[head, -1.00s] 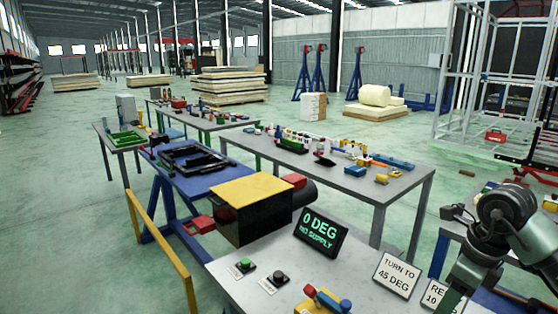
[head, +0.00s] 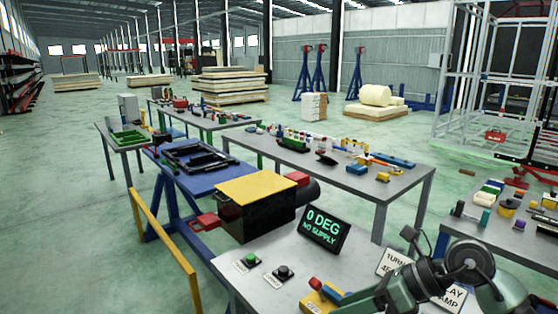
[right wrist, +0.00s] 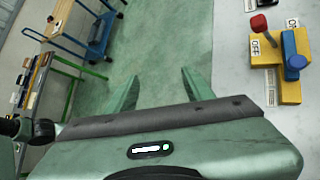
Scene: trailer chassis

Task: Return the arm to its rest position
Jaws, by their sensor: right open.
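My right arm (head: 425,285) comes in at the lower right of the head view, over the front grey table. It covers part of the two white signs. Its gripper is not clearly seen there. In the right wrist view my right gripper (right wrist: 158,80) has its two green fingers wide apart with nothing between them. They are over the green floor, left of the table edge. A yellow block with a red-knobbed lever and a blue part (right wrist: 291,68) sits on the table to the right, apart from the fingers. My left gripper is not in view.
The front table (head: 262,293) bears a display (head: 325,229) reading "0 DEG NO SUPPLY" and two push buttons. A black box with a yellow top (head: 257,187) stands behind. A yellow rail (head: 164,247) is at left. Tables with small parts stand behind and at right.

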